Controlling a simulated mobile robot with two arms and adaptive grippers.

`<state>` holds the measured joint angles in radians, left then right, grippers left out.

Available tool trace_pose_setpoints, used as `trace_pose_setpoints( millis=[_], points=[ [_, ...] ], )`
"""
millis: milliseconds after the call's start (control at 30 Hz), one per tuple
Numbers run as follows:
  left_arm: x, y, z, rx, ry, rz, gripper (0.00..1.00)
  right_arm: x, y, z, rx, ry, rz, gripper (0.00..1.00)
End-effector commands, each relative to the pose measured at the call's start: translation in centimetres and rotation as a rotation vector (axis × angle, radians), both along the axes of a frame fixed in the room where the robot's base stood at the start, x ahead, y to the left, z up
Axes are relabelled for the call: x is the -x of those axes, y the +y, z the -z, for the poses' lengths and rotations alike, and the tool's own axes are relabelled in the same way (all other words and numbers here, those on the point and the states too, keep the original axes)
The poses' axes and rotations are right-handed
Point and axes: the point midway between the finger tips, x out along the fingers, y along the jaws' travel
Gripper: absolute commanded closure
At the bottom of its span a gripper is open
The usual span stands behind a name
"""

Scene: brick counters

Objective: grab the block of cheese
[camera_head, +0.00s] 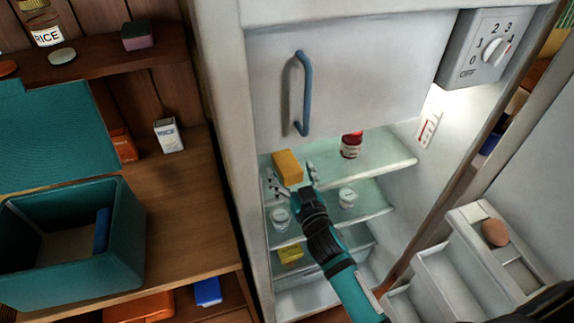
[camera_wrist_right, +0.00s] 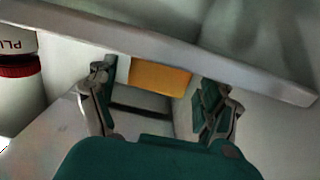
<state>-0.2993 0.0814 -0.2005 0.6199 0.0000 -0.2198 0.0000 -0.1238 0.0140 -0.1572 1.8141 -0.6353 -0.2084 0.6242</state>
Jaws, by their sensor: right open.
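The block of cheese (camera_head: 287,166) is an orange-yellow block on the top shelf of the open fridge, at the left side. In the right wrist view the cheese (camera_wrist_right: 160,79) shows between the two fingers, beyond the fingertips or level with them; I cannot tell if they touch it. My right gripper (camera_head: 291,180) is open, with a finger on each side of the cheese in the head view. It also shows open in the wrist view (camera_wrist_right: 158,95). My left gripper is not in view.
A red jar (camera_head: 351,145) stands on the top fridge shelf (camera_head: 385,160), right of the cheese. The open fridge door holds an egg (camera_head: 496,232). A teal box (camera_head: 75,240) stands on the left counter.

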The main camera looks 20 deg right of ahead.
Motion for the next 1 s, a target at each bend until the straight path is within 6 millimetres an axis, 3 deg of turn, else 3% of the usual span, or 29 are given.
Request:
trace_pose_setpoints(
  millis=[233, 533, 1000],
  points=[
    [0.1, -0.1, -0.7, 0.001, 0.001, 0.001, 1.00, -3.5, 0.0, 0.2, 0.000, -0.002, 0.000, 0.18],
    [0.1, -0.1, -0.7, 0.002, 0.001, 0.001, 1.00, -3.8, 0.0, 0.4, -0.001, 0.000, 0.000, 0.19],
    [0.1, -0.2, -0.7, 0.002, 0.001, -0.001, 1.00, -3.8, 0.0, 0.4, -0.001, 0.000, 0.000, 0.81]
  ],
)
